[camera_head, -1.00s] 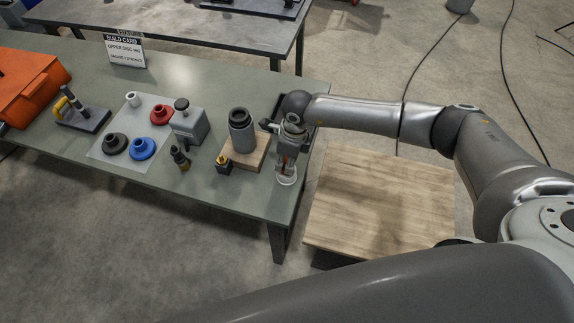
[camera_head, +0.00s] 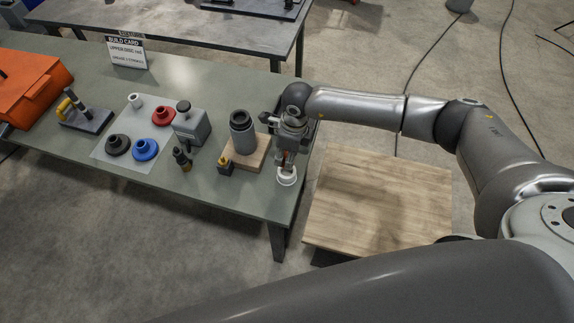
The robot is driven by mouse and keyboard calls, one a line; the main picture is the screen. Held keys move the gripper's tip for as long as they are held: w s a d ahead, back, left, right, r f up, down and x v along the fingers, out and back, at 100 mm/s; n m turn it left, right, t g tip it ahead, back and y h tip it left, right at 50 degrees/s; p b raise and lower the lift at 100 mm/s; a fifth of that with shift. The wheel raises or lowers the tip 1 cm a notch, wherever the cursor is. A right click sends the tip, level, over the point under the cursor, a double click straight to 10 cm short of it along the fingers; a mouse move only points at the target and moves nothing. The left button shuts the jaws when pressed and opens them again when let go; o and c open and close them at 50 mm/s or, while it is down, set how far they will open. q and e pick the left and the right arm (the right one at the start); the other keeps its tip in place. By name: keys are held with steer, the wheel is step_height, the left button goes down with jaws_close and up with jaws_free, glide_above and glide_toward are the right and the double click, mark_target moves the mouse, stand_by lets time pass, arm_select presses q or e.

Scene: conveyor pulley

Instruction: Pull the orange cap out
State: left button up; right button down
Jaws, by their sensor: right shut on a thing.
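My right gripper (camera_head: 285,168) is at the right end of the green table, pointing down over a small white round holder (camera_head: 287,178). It is shut on a small orange-red piece (camera_head: 284,156), seemingly the orange cap, which is mostly hidden by the fingers. I cannot tell whether the cap is clear of the holder. My left gripper is not in view.
A grey cylinder on a wooden block (camera_head: 243,133) stands just left of my gripper, with a small black-and-yellow piece (camera_head: 225,165) beside it. Discs lie on a pale mat (camera_head: 119,130). A wooden-topped surface (camera_head: 380,200) is at right.

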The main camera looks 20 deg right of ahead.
steer(key=shift+r+p, duration=0.95)
steer(key=shift+r, duration=0.9)
